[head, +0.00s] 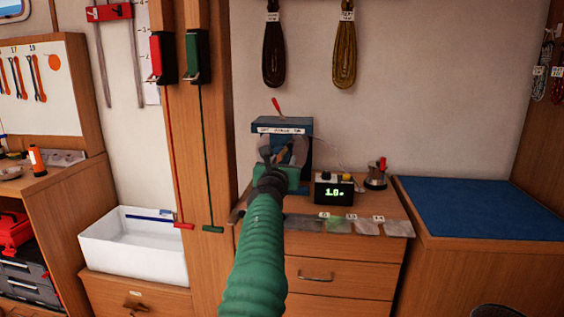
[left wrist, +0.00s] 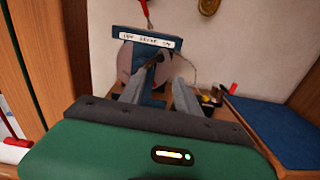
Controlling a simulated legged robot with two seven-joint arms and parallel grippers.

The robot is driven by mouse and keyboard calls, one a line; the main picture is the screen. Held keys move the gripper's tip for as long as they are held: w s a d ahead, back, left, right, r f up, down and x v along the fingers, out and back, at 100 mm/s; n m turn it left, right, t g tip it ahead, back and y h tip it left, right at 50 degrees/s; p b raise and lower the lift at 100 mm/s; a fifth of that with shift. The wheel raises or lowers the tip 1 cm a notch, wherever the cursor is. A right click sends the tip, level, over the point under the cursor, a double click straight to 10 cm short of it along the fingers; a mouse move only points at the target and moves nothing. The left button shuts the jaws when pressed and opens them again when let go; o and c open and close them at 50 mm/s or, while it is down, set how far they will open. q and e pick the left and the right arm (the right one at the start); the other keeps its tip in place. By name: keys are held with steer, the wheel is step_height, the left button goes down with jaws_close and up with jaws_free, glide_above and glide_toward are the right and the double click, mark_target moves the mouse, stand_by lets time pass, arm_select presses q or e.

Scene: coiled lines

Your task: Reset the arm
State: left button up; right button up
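My left gripper (head: 281,152) reaches up in the middle of the head view, in front of a blue device (head: 310,126) with a white label strip and a red lever (head: 276,105) on top. In the left wrist view the two grey fingers (left wrist: 164,78) stand apart. Behind them are the blue device (left wrist: 128,62) and a pinkish round face (left wrist: 123,62). A small dark part (left wrist: 154,64) shows near the fingertips; I cannot tell whether they touch it. My right gripper is in neither view.
A black box with a lit display (head: 334,190) and a small metal pot (head: 376,177) stand right of the device on the wooden cabinet. A blue-topped surface (head: 480,207) is farther right. A white basin (head: 133,254) and a wooden post (head: 203,130) are left. Coiled lines (head: 345,50) hang above.

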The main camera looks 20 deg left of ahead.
arm_select(q)
steer(key=s+a+f+n+g+y, duration=0.1)
steer(key=s+a+f+n+g, duration=0.2)
steer(key=f+n, duration=0.35)
steer(key=s+a+f+n+g, duration=0.1)
steer(key=s+a+f+n, duration=0.25)
steer(key=f+n, duration=0.35)
steer(key=s+d+f+n+g+h, duration=0.1)
steer(key=s+f+n+g, duration=0.1)
steer(key=s+f+n, duration=0.35)
steer(key=s+d+f+n+g, duration=0.1)
steer(key=s+f+n+g, duration=0.15)
steer(key=f, duration=0.55)
steer(key=s+d+f+n+g+h, duration=0.15)
steer(key=s+d+f+n, duration=0.3)
steer(key=s, duration=0.55)
steer(key=s+d+f+n+g+h, duration=0.1)
steer(key=s+d+f+n+g, duration=0.35)
steer(key=s, duration=0.55)
steer(key=s+d+f+n+g+h, duration=0.15)
steer(key=s+d+f+n, duration=0.25)
steer(key=s+d+f, duration=0.45)
steer(key=a+r+t+p, duration=0.1)
steer(key=a+r+p, duration=0.2)
steer(key=r+p, duration=2.4)
steer(key=shift+s+r+m, duration=0.15)
steer(key=shift+r+m, duration=0.2)
steer(key=shift+r, duration=0.45)
